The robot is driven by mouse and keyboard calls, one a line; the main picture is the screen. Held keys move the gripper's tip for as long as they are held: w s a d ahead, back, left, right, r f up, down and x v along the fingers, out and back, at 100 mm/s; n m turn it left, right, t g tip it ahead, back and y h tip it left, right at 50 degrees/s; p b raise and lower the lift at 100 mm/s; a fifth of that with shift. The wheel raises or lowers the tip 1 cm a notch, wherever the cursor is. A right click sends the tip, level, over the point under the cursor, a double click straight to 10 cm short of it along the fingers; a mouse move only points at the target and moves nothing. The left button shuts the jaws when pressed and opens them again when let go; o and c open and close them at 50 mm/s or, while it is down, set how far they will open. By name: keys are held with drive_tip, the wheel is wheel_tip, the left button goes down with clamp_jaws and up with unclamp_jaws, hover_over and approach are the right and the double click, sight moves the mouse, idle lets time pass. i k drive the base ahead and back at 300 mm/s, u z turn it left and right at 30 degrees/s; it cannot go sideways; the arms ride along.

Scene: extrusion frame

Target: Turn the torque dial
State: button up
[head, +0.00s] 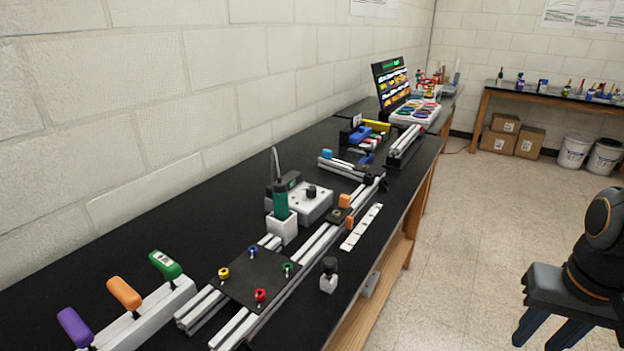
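A pale grey control box (312,205) sits on the black bench, about mid-length. A small black knob (311,191), which looks like the torque dial, stands on its top. Any marks on the knob are too small to read. A green screwdriver-like tool (281,202) stands upright in a white holder (283,228) at the box's near left and hides part of it.
An extrusion frame with a dark plate (258,279) and coloured knobs lies in front of the box. A black-topped piece on a white block (329,282) stands near the bench edge. Purple, orange and green handles (165,264) are at the near left. The floor (465,240) beside the bench is clear.

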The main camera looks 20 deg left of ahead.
sight(311, 191)
drive_tip(key=u, duration=0.65)
drive_tip(key=i, duration=0.85)
drive_tip(key=u, duration=0.9)
